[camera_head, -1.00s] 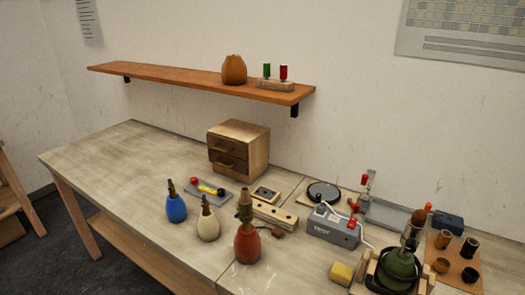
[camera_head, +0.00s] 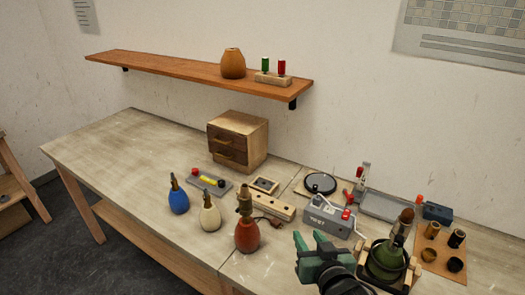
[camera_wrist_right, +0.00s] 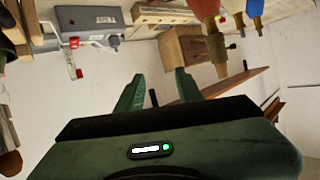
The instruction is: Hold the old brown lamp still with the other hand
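The reddish-brown lamp (camera_head: 247,236) stands upright on the table, with a tall brass-coloured socket on its neck and a dark cord behind it. In the right wrist view the same lamp (camera_wrist_right: 205,9) shows at the top edge, its body partly cut off. My right gripper (camera_head: 310,240) is open and empty, to the right of the lamp and apart from it. Its two green fingers (camera_wrist_right: 160,85) stand apart in the wrist view with nothing between them. My left gripper is not in view.
A cream lamp (camera_head: 211,219) and a blue lamp (camera_head: 178,201) stand left of the brown one. A wooden block with holes (camera_head: 270,207) lies behind it. A grey box (camera_head: 328,219) and a green lamp in a cradle (camera_head: 386,258) are at right. The table's left part is clear.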

